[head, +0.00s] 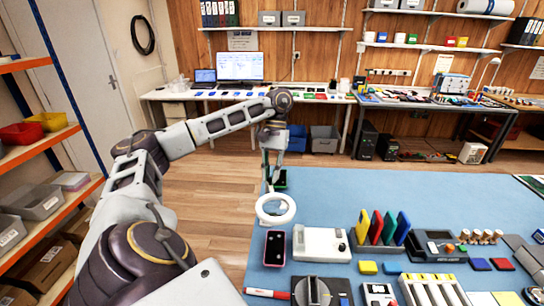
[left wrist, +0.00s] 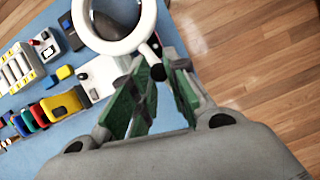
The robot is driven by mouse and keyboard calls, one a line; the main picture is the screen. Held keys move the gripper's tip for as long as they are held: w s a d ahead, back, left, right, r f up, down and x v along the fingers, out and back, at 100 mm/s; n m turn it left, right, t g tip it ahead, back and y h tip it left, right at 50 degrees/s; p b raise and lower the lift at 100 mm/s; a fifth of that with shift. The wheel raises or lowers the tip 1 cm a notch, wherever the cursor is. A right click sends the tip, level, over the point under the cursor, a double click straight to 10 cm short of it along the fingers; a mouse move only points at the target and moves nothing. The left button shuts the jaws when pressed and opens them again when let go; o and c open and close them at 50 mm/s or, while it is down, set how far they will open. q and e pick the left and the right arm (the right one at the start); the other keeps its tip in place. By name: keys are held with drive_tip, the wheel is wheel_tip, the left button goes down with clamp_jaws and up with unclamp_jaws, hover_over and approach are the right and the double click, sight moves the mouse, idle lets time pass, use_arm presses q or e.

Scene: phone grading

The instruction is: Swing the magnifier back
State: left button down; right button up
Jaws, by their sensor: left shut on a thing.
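The magnifier (head: 260,208) is a white ring at the left edge of the blue mat, in front of my left gripper. It also shows at the top of the left wrist view (left wrist: 113,47), with a short stem and a dark knob on its near side. My left gripper (head: 273,183) reaches down from above at the mat's left edge. In the left wrist view its green-padded fingers (left wrist: 158,72) are shut on the magnifier at this dark knob. The fingers hide part of the stem. My right gripper is in neither view.
The blue mat (head: 420,190) is clear farther back. Wooden floor (head: 215,200) is open to the left.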

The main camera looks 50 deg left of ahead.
use_arm(q)
drive_tip(key=c, duration=1.3)
unclamp_jaws()
drive_tip(key=shift+s, duration=0.15)
drive_tip(key=shift+w+a+r, duration=0.1)
drive_tip(key=shift+w+r, duration=0.2)
drive_tip(key=shift+r, duration=0.25)
drive_tip(key=shift+v, duration=3.8)
drive_tip(key=shift+v, duration=1.6)
drive_tip(key=shift+s+a, duration=0.1)
